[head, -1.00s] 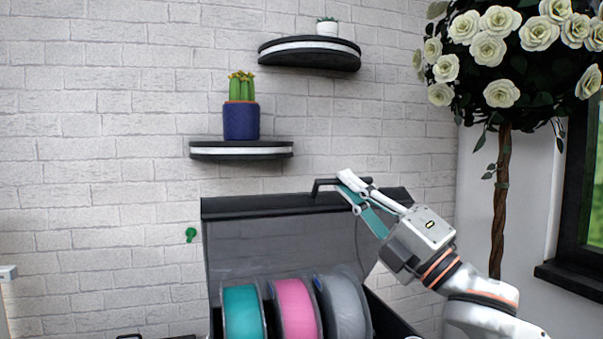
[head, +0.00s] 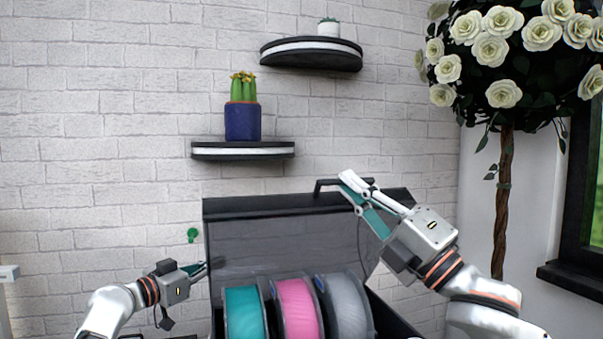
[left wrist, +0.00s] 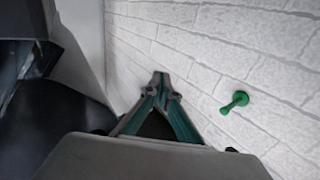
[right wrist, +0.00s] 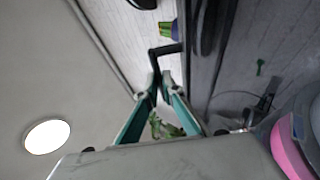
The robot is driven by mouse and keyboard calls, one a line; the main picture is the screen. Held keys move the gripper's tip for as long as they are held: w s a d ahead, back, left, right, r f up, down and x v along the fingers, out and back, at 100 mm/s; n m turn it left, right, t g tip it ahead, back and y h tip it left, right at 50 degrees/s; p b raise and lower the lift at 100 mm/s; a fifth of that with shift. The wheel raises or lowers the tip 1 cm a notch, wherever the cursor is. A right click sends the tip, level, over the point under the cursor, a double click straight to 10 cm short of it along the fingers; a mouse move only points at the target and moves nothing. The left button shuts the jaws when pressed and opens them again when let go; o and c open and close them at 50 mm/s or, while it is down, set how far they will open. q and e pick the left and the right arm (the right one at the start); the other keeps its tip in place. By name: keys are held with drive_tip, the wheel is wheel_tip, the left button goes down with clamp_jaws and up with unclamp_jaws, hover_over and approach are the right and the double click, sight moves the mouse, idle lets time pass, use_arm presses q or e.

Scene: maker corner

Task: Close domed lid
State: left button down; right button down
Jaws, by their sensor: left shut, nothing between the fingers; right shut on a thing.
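The domed lid (head: 235,240) is dark and see-through, with a black top edge, and stands raised open behind the spools. Its black handle (head: 325,184) is at the top edge. My right gripper (head: 347,180) is shut on the handle; the right wrist view also shows the handle (right wrist: 156,60) between the fingertips. My left gripper (head: 205,267) is shut and empty beside the lid's left edge. In the left wrist view its fingertips (left wrist: 160,76) meet, with the wall beyond.
Teal (head: 243,312), pink (head: 297,308) and grey (head: 348,306) spools stand in the box below the lid. A green wall peg (head: 193,235) is left of the lid. Shelves with a cactus pot (head: 242,121) and a small plant (head: 328,28) hang above. A flower tree (head: 505,200) stands right.

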use_arm(q)
drive_tip(key=s+d+r+m+g+h, duration=0.1)
drive_tip(key=s+d+r+m+h, duration=0.2)
drive_tip(key=r, duration=1.4)
drive_tip(key=s+r+m+g+h, duration=0.15)
drive_tip(key=s+r+h, duration=0.35)
drive_tip(key=r, duration=1.1)
drive_tip(key=n+g+y, duration=0.1)
drive_tip(key=n+g, duration=0.5)
drive_tip(key=g, duration=0.4)
hover_over(302, 198)
drive_tip(key=w, duration=0.3)
drive_tip(key=f, duration=0.3)
drive_tip(key=a+f, duration=0.1)
drive_tip(key=f, duration=0.1)
drive_tip(key=shift+f, duration=0.15)
drive_tip(key=shift+s+d+f, duration=0.2)
drive_tip(key=shift+s+f, duration=0.45)
drive_tip(key=shift+s, duration=0.2)
drive_tip(key=shift+s+d+f, duration=0.25)
drive_tip(key=shift+s+f, duration=0.2)
drive_tip(key=shift+s, duration=0.2)
